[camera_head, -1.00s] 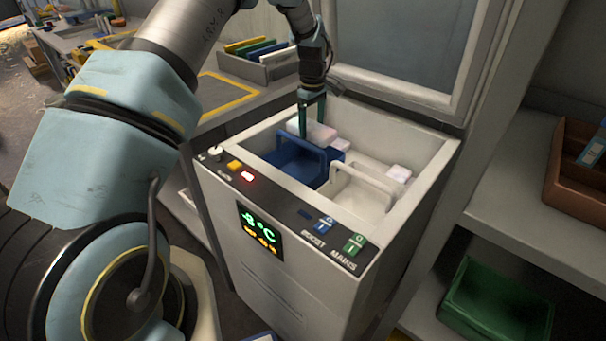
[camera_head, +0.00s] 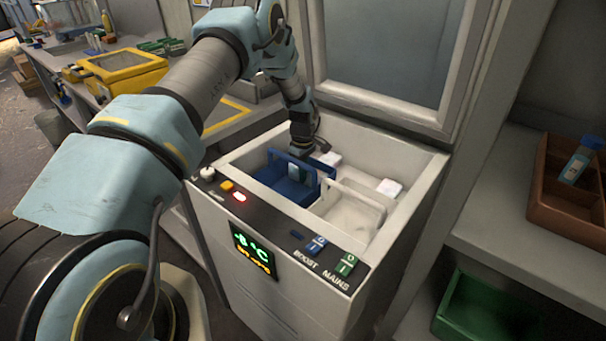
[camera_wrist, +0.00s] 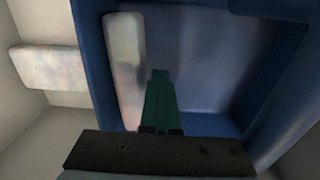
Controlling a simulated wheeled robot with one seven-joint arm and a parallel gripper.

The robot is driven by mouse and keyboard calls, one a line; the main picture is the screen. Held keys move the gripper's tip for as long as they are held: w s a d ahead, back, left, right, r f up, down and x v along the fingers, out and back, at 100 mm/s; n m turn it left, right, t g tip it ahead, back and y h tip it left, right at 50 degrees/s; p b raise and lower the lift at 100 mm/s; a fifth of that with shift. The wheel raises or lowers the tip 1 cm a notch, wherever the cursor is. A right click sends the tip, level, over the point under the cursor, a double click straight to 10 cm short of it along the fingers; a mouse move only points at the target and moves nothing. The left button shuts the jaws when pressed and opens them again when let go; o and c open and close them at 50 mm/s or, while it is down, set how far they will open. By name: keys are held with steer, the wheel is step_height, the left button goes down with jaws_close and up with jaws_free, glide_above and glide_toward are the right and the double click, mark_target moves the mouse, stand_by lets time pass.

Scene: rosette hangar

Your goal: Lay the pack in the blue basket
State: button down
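In the wrist view my teal fingers (camera_wrist: 160,102) are close together with no visible gap, over the basket's inside (camera_wrist: 200,50). A pale, pearly pack (camera_wrist: 124,65) lies inside along the basket's left wall, just beside the fingers. Another pale pack (camera_wrist: 48,68) lies outside the basket; the head view also shows a pale pack (camera_head: 330,158) behind it.
A white basket (camera_head: 352,212) stands to the right of the blue one, with a pale pack (camera_head: 389,188) beyond it. The chest's rim (camera_head: 415,195) surrounds both, and its raised lid (camera_head: 385,50) is behind. A brown tray (camera_head: 565,205) and green bin (camera_head: 485,310) are at the right.

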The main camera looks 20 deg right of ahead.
steer(key=shift+c, duration=2.2)
jaws_free()
steer(key=shift+r, duration=0.1)
steer(key=o, duration=0.3)
steer(key=shift+w+d+r, duration=0.1)
steer(key=shift+r, duration=0.35)
steer(key=shift+o, duration=0.7)
step_height(320, 180, up, 10)
steer(key=b, duration=0.3)
steer(key=shift+r, duration=0.6)
steer(key=s+a+r+m, duration=0.1)
steer(key=a+r, duration=0.3)
steer(key=a, duration=0.6)
steer(key=s+a+r+m, duration=0.2)
steer(key=a+r, duration=0.3)
steer(key=a, duration=0.5)
steer(key=s+a+r+m+t, duration=0.1)
steer(key=s+a+r+m, duration=0.2)
steer(key=s+a, duration=1.2)
steer(key=a, duration=0.3)
steer(key=shift+s+m+t, duration=0.25)
steer(key=shift+m+t, duration=0.05)
